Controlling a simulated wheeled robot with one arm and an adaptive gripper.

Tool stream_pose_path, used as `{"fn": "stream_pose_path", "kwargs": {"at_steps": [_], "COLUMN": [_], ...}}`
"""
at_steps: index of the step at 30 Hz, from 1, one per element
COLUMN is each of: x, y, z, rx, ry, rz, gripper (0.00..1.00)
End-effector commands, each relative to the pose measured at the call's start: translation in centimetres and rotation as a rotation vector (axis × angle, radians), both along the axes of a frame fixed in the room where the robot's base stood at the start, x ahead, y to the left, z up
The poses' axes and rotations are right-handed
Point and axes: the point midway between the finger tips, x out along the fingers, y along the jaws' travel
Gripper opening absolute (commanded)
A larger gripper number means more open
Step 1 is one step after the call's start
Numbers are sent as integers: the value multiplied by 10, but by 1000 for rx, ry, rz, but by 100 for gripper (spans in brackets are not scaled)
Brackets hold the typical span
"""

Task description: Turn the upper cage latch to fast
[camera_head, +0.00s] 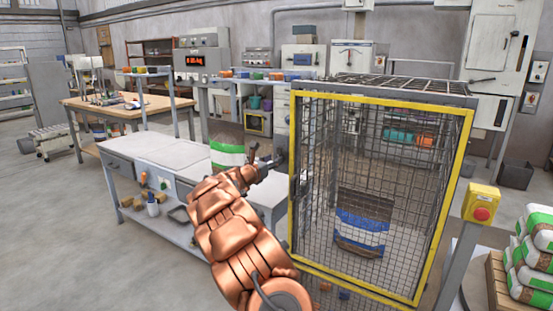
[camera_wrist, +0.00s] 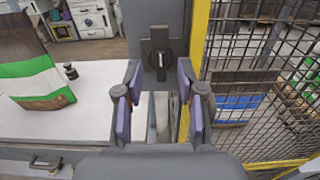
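The cage latch (camera_wrist: 157,48) is a dark handle on a grey plate on the cage post, just left of the yellow door frame (camera_wrist: 197,45) in the wrist view. Its bar stands about upright, with a small pale tip near its lower end. I cannot tell whether this is the upper latch or read any marking. My gripper (camera_wrist: 160,80) is open and empty, its two purple-padded fingers either side of the latch's line, apart from it. In the head view my gripper (camera_head: 268,166) is at the left edge of the mesh cage (camera_head: 291,180); the latch is not clear there.
A blue and white bag (camera_head: 361,232) stands inside the cage. A white bench (camera_head: 160,150) with a green and white bag (camera_head: 227,154) is to the left. A red stop button (camera_head: 481,213) and stacked bags (camera_head: 532,260) are at right. Open floor lies at front left.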

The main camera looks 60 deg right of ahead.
Motion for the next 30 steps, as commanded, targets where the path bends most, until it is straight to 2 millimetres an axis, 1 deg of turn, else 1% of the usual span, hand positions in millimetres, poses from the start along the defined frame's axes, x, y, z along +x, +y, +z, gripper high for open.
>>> {"fn": "stream_pose_path", "kwargs": {"at_steps": [1, 3, 9, 21, 30], "x": [-1, 0, 0, 0, 0], "y": [-7, -13, -26, -29, -29], "z": [0, -1, -1, 0, -1], "rx": [1, 3, 3, 1, 1], "ry": [-3, -2, -1, -1, -1], "rz": [-2, -1, -2, -1, -1], "gripper": [39, 39, 39, 38, 6]}}
